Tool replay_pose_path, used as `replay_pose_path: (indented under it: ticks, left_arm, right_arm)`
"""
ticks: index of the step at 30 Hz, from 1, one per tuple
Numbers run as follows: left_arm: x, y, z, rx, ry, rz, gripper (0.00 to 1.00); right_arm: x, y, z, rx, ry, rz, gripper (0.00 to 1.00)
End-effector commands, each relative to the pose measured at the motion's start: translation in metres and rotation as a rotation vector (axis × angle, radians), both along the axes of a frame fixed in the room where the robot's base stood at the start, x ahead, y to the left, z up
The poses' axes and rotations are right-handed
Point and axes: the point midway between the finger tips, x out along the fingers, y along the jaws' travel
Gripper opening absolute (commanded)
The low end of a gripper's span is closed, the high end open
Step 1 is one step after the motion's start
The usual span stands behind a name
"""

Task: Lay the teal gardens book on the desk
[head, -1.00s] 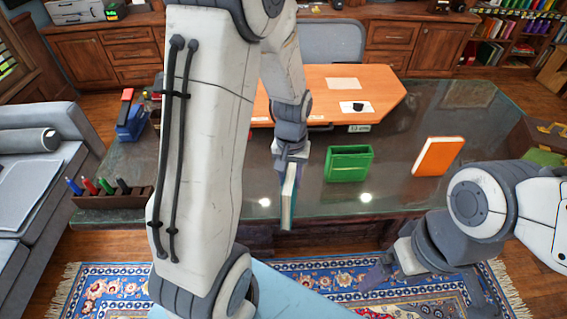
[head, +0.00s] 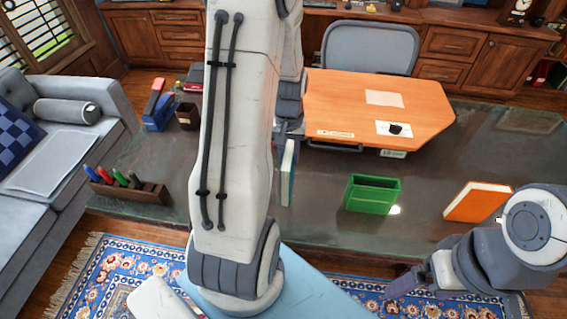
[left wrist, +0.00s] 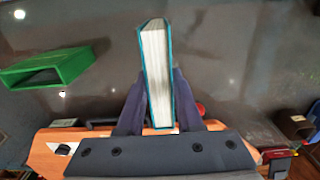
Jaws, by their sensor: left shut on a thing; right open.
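The teal book (left wrist: 156,70) is held in my left gripper (left wrist: 158,100), with its white page edges facing the left wrist camera. In the head view the book (head: 287,172) hangs upright above the dark glossy desk (head: 325,225), partly hidden by my left arm. My left gripper (head: 290,130) is shut on it; I cannot tell how far the book is from the desk surface. My right gripper (head: 408,284) is open and empty at the lower right, in front of the desk edge.
A green open box (head: 372,194) and an orange book (head: 478,202) stand on the desk to the right. An orange board (head: 425,105) lies at the back. Bare desk lies around the teal book.

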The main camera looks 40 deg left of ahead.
Motion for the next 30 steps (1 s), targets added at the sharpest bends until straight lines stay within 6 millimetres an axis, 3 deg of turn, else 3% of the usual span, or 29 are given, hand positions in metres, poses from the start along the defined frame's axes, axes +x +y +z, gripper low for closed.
replay_pose_path:
  ticks: [5,15,28,29,30]
  left_arm:
    - [0.000,0.018,-0.009,0.001,-0.001,0.003,0.00]
    - [0.000,0.019,-0.048,0.000,0.000,0.002,0.00]
    - [0.000,0.019,-0.055,0.002,-0.003,0.002,0.00]
    - [0.000,0.019,-0.054,0.001,-0.002,0.002,0.46]
    - [0.000,0.019,-0.054,0.001,-0.002,0.002,0.62]
  right_arm:
    - [0.000,0.000,0.004,0.000,0.000,0.000,0.91]
    - [0.000,0.000,0.012,0.000,0.000,0.000,0.91]
    - [0.000,0.000,0.008,0.000,0.000,0.000,0.91]
    - [0.000,0.000,0.009,0.000,0.000,0.000,0.91]
    - [0.000,0.000,0.009,0.000,0.000,0.000,0.91]
